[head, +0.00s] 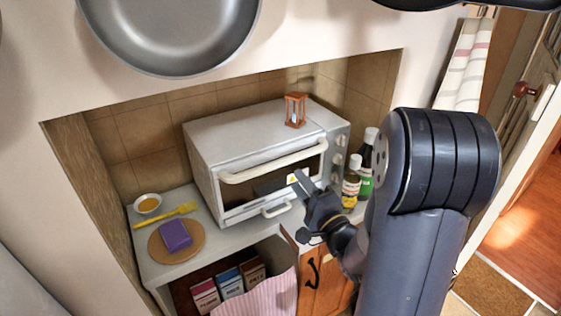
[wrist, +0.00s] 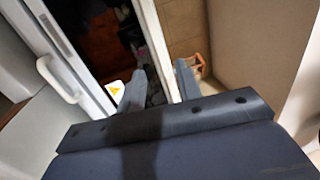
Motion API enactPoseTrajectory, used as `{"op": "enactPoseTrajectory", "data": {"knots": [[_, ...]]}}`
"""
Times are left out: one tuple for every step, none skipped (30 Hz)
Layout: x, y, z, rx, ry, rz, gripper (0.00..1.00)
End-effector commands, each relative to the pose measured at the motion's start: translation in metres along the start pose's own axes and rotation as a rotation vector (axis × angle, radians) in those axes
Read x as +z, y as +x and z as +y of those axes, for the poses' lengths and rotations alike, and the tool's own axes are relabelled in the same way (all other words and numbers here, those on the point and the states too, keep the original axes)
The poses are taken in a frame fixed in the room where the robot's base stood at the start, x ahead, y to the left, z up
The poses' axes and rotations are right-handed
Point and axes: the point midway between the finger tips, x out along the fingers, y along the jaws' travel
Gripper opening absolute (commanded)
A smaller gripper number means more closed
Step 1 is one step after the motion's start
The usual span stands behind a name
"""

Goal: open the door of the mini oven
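The white mini oven (head: 240,128) stands in a tiled niche. Its door, with a dark window, looks shut in the head view. The pale bar handle (head: 272,164) runs along the door's top; a smaller handle (head: 277,209) sits below the door. A yellow warning sticker (head: 292,178) is on the window and also shows in the wrist view (wrist: 115,87). My gripper (head: 299,183) is in front of the door's right half, below the bar handle in the picture. In the wrist view its fingers (wrist: 161,72) are apart, with a white strip between them; contact cannot be told.
An hourglass (head: 295,110) stands on the oven. Bottles (head: 352,182) stand close to its right side. A pan (head: 168,35) hangs above.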

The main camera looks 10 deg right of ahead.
Motion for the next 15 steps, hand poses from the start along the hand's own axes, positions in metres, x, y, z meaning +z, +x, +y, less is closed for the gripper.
{"op": "enactPoseTrajectory", "data": {"knots": [[0.002, 0.011, -0.003, -0.001, 0.001, -0.005, 0.33], [0.002, 0.017, -0.003, -0.001, 0.001, -0.006, 0.33], [0.002, 0.025, -0.003, 0.0, 0.001, -0.006, 0.33], [0.002, 0.031, -0.003, 0.0, 0.001, -0.005, 0.33], [0.002, 0.037, -0.004, -0.001, 0.0, -0.006, 0.33], [0.001, 0.045, -0.003, 0.0, 0.001, -0.005, 0.33], [0.001, 0.05, -0.003, 0.0, 0.0, -0.004, 0.33], [0.001, 0.055, -0.003, 0.0, 0.0, -0.004, 0.33], [0.002, 0.061, -0.003, -0.001, 0.0, -0.004, 0.33], [0.001, 0.065, -0.003, 0.0, 0.0, -0.003, 0.33], [0.001, 0.069, -0.002, 0.0, 0.0, -0.003, 0.33], [0.001, 0.073, -0.002, 0.0, -0.001, -0.003, 0.33], [0.001, 0.076, -0.002, 0.0, -0.001, -0.003, 0.33], [0.001, 0.078, -0.002, 0.0, -0.001, -0.002, 0.33], [0.001, 0.081, -0.001, 0.0, -0.001, -0.002, 0.33]]}}
